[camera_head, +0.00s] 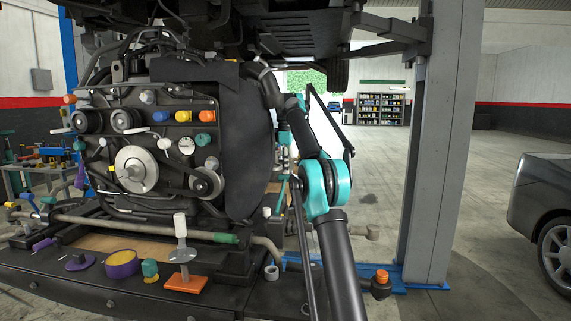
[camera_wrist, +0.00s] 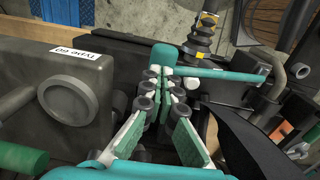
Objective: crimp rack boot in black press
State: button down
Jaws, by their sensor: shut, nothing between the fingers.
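In the wrist view my gripper (camera_wrist: 166,83) is shut and empty, its fingers together. Just beyond the fingertips is a teal cylinder (camera_wrist: 163,55), with a teal bar (camera_wrist: 225,73) running right from it; I cannot tell if the fingers touch it. A black ribbed bellows-like part (camera_wrist: 203,38) with a yellow label stands farther off and may be the rack boot. I cannot pick out the black press for certain. In the head view my gripper is hidden around the right edge of the engine, beyond my arm.
The engine (camera_head: 145,140) stands on a dark bench below the raised car. A grey block (camera_wrist: 65,85) with a white label is left of my gripper. A grey post (camera_head: 440,150) rises on the right.

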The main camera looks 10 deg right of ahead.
aim_at(287, 177)
jog(key=shift+w+d+f+g, duration=0.1)
jog(key=shift+w+f+g, duration=0.25)
jog(key=shift+f, duration=0.35)
jog(key=shift+w+d+f, duration=0.15)
jog(key=shift+w+f, duration=0.2)
jog(key=shift+f, duration=0.5)
jog(key=shift+w+d+f, duration=0.1)
jog(key=shift+w+f, duration=0.2)
jog(key=shift+f, duration=0.5)
jog(key=shift+w+d+f, duration=0.1)
jog(key=shift+w+f, duration=0.1)
jog(key=shift+f, duration=0.5)
jog(key=shift+w+f, duration=0.15)
jog(key=shift+f, duration=0.5)
